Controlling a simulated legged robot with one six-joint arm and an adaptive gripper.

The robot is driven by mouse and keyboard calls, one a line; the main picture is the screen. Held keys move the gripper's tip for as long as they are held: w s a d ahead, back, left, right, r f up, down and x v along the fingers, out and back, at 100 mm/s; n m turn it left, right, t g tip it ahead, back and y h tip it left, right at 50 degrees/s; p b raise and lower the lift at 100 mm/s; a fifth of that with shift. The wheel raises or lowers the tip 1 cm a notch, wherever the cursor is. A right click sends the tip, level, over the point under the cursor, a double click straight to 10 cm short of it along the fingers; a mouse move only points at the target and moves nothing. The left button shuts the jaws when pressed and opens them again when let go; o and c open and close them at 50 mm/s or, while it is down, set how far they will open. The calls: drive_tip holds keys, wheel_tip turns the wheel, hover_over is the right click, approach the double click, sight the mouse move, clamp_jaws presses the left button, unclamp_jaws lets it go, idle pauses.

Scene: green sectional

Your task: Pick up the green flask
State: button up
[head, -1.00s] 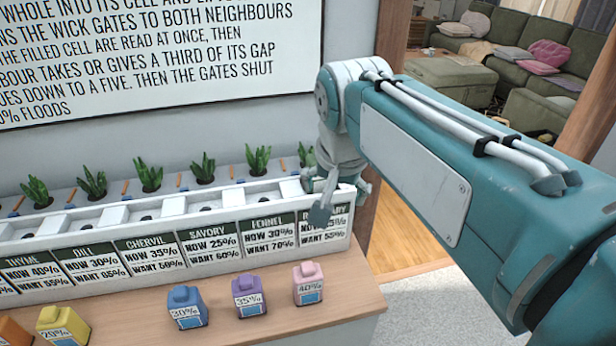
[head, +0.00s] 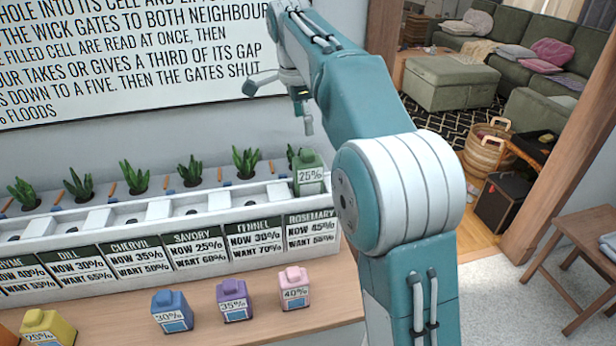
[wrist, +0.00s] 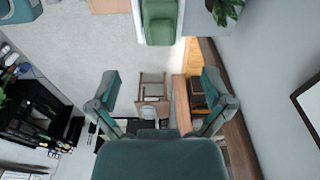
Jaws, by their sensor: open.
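The green flask (head: 309,174), labelled 25%, stands upright in the rightmost cell of the white planter (head: 160,235), above the Rosemary sign. A plant is partly hidden behind it. My gripper (head: 279,108) is open and empty, raised above and to the left of the flask, in front of the wall sign. In the wrist view, my gripper (wrist: 160,82) has its two fingers spread wide with nothing between them. A green block that looks like the flask (wrist: 160,22) is cut off by the top edge, beyond the fingers.
Pink (head: 294,289), purple (head: 234,301), blue (head: 172,312) and yellow (head: 48,328) flasks stand on the wooden counter (head: 330,312) before the planter. Several green plants line its back. A wooden post (head: 384,130) stands to the right, partly behind my arm.

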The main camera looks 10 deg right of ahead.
sight(309, 164)
drive_tip(key=shift+w+d+f, duration=0.1)
drive_tip(key=shift+w, duration=0.2)
drive_tip(key=shift+f, duration=0.2)
drive_tip(key=f, duration=0.2)
drive_tip(key=a+f, duration=0.1)
drive_tip(key=f, duration=0.1)
drive_tip(key=shift+f, duration=0.3)
drive_tip(key=f, duration=0.1)
drive_tip(key=d+f, duration=0.1)
drive_tip(key=f, duration=0.1)
drive_tip(key=d+f, duration=0.1)
drive_tip(key=shift+s+d+f, duration=0.1)
drive_tip(key=shift+s+f, duration=0.05)
drive_tip(key=shift+f, duration=0.7)
drive_tip(key=shift+a, duration=0.35)
drive_tip(key=shift+d, duration=0.2)
drive_tip(key=c, duration=1.3)
